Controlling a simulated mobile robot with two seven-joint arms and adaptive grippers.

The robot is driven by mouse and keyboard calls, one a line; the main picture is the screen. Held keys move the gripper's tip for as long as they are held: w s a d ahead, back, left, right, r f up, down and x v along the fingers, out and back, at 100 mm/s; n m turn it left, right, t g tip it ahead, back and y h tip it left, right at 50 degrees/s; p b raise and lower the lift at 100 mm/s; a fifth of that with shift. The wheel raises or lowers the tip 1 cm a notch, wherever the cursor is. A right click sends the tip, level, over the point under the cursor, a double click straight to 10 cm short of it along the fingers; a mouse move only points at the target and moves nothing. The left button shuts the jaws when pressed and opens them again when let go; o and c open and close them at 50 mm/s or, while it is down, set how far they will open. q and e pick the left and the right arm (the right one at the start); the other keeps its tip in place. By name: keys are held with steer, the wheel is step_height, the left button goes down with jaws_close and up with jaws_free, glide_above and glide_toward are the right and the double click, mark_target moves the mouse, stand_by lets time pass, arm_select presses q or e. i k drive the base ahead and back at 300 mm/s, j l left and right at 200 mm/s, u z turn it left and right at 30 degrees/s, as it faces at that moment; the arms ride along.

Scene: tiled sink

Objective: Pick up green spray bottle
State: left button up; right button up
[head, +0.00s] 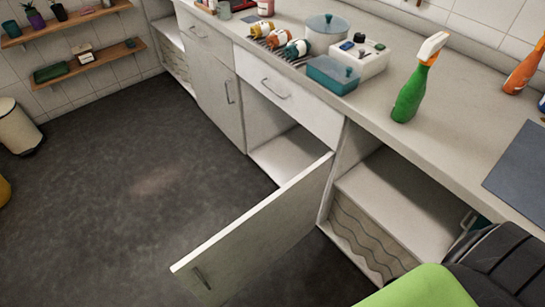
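The green spray bottle (411,95) stands upright on the light countertop (455,135). It has a green body and an orange and white trigger head. It is near the counter's front edge, right of the white box. Nothing touches it. Neither of my grippers shows in the head view. A black and green part at the bottom right corner looks like part of my own arm or body.
An open cabinet door (256,232) juts out over the dark floor (130,190). A teal-lidded container (332,75), white box (361,60), pot (326,32) and several bottles stand left of the spray bottle. An orange bottle (524,72) and grey mat (522,170) are right.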

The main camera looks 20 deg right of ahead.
mark_target(408, 100)
steer(key=z, duration=0.7)
